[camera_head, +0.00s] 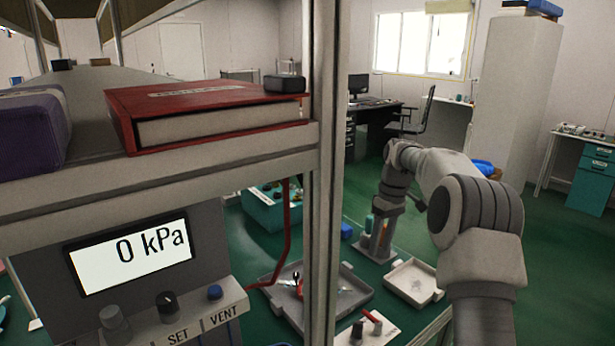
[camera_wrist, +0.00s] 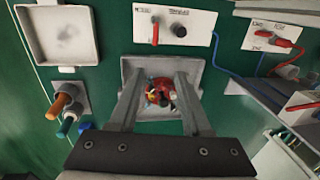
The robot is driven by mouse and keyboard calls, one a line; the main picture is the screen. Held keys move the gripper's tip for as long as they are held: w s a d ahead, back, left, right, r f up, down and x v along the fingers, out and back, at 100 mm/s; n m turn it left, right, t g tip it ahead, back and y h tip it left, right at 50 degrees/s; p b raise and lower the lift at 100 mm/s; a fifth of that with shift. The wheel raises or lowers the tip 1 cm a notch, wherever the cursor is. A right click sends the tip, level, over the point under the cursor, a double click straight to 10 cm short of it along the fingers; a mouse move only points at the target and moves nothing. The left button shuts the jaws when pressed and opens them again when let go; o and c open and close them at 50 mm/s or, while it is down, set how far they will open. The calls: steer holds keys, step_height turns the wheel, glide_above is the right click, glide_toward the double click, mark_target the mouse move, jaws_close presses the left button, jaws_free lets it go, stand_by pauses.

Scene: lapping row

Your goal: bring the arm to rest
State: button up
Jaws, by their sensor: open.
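My arm (camera_head: 480,215) reaches in from the right in the head view, bends at the top and points down toward the green surface. My gripper's fingers cannot be made out clearly there. In the wrist view my gripper (camera_wrist: 158,78) shows two grey fingers set well apart, with nothing held between them. Beyond the fingers is a pale square tray (camera_wrist: 135,70) with a small red and dark thing (camera_wrist: 160,92) in it. Whether the fingers touch the tray cannot be told.
A shelf post (camera_head: 322,190) stands left of my arm. The shelf bears a red book (camera_head: 215,112) and a purple box (camera_head: 30,130). A white tray (camera_wrist: 93,35), upright handles (camera_wrist: 66,103), a switch box (camera_wrist: 195,28) and blue wires (camera_wrist: 232,65) lie around my gripper.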

steer(key=s+a+r+m+t+h+p, duration=0.1)
steer(key=s+a+r+t, duration=0.15)
steer(key=s+r, duration=0.6)
steer(key=s+a+r+m+t+h+p, duration=0.15)
steer(key=s+a+r, duration=0.25)
steer(key=s+r, duration=0.45)
steer(key=s+f+m+t, duration=0.1)
steer(key=s+m, duration=0.1)
steer(key=s, duration=0.8)
steer(key=s+a+f+m+t, duration=0.1)
steer(key=s+f+m, duration=0.1)
steer(key=s, duration=0.8)
steer(key=shift+a+t+y+p, duration=0.2)
steer(key=shift+t+y+p, duration=0.1)
steer(key=shift+y+p, duration=0.15)
steer(key=shift+f, duration=0.1)
